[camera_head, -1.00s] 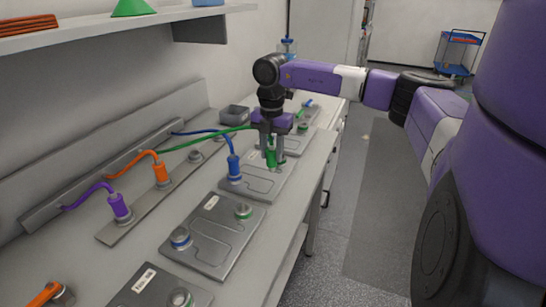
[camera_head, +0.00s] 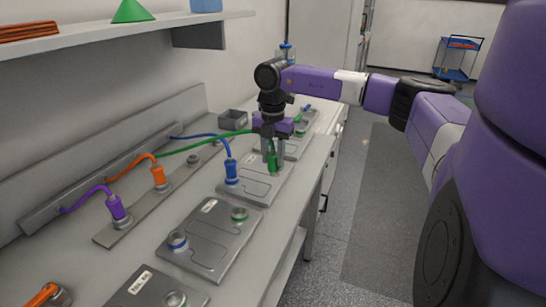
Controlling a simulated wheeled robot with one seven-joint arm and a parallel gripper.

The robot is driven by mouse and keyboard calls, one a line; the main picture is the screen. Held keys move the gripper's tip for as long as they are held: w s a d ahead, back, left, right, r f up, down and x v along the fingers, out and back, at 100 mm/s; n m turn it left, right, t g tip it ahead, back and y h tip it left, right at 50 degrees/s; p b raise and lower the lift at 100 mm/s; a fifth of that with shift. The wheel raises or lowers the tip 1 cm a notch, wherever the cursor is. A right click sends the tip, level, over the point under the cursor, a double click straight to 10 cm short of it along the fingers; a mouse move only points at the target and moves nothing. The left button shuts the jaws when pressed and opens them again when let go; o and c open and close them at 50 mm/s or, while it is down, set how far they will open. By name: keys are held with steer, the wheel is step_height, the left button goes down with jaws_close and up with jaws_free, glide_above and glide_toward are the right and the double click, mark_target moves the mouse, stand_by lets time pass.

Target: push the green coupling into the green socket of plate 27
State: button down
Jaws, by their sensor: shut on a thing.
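My gripper (camera_head: 271,156) points straight down and is shut on the green coupling (camera_head: 272,161), at the end of the green cable (camera_head: 207,143). The coupling is upright over the right part of a grey plate (camera_head: 262,195). That plate also bears an upright blue coupling (camera_head: 231,172) to the left. The fingers and coupling hide the green socket there, so I cannot tell whether the coupling is seated or just above it. No plate number is readable, so I cannot tell which is plate 27.
Purple (camera_head: 115,207) and orange (camera_head: 158,175) couplings stand on the strip at left. A shelf (camera_head: 120,34) overhangs the bench; the floor at right is clear.

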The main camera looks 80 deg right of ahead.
mark_target(273, 149)
steer(key=shift+r+p, duration=1.3)
steer(key=shift+r, duration=1.15)
